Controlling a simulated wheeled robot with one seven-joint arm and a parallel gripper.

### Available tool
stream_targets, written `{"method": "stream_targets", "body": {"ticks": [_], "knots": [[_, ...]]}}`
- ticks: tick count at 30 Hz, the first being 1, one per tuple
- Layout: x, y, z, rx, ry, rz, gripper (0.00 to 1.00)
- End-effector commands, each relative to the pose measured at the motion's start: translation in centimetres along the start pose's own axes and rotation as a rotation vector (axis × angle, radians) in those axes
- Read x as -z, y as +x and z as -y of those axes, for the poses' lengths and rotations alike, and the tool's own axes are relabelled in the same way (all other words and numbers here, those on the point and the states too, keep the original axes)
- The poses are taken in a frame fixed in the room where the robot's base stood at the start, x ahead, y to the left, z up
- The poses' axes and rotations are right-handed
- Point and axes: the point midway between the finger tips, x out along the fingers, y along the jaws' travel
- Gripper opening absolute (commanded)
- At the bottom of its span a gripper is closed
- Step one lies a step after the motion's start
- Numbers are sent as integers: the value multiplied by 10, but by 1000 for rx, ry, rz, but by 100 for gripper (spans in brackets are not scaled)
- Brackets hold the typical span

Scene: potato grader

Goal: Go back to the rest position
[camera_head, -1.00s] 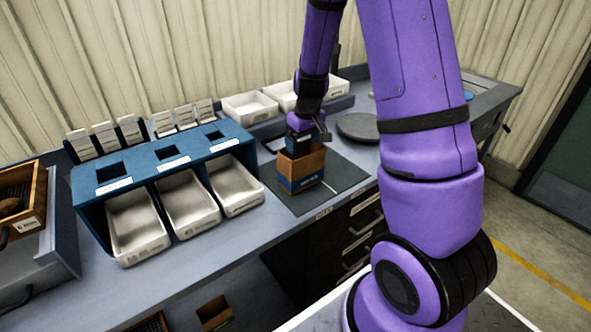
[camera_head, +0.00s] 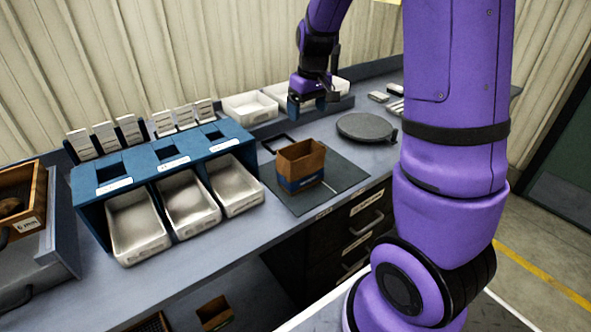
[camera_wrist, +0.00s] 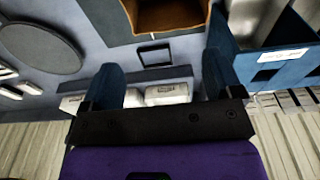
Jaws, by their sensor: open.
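My gripper (camera_head: 309,105) hangs above the back of the bench in the head view, behind and clear of a brown box with a blue band (camera_head: 301,168). The box stands upright on a dark mat (camera_head: 345,174). In the wrist view my gripper (camera_wrist: 160,75) shows two blue fingers spread apart with nothing between them. Part of the brown box (camera_wrist: 168,17) shows beyond the fingers at the top of that view.
A blue sorting rack (camera_head: 165,153) with white trays (camera_head: 137,225) stands left of the mat. A round dark disc (camera_head: 366,127) lies to the right. White bins (camera_head: 250,106) line the back. A wooden crate (camera_head: 22,195) sits far left.

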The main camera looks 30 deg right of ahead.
Motion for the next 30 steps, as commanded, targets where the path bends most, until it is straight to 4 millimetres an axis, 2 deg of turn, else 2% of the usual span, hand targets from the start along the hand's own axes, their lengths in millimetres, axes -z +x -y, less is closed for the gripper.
{"method": "stream_targets", "body": {"ticks": [13, 16, 20, 23, 30], "knots": [[0, -1, 0, 0, 0, 0, 85], [-3, -7, 4, 4, 1, -9, 85], [-12, -32, 18, 15, 4, -40, 85], [-27, -58, 35, 27, 5, -72, 85], [-71, -113, 72, 43, 8, -145, 85]]}}
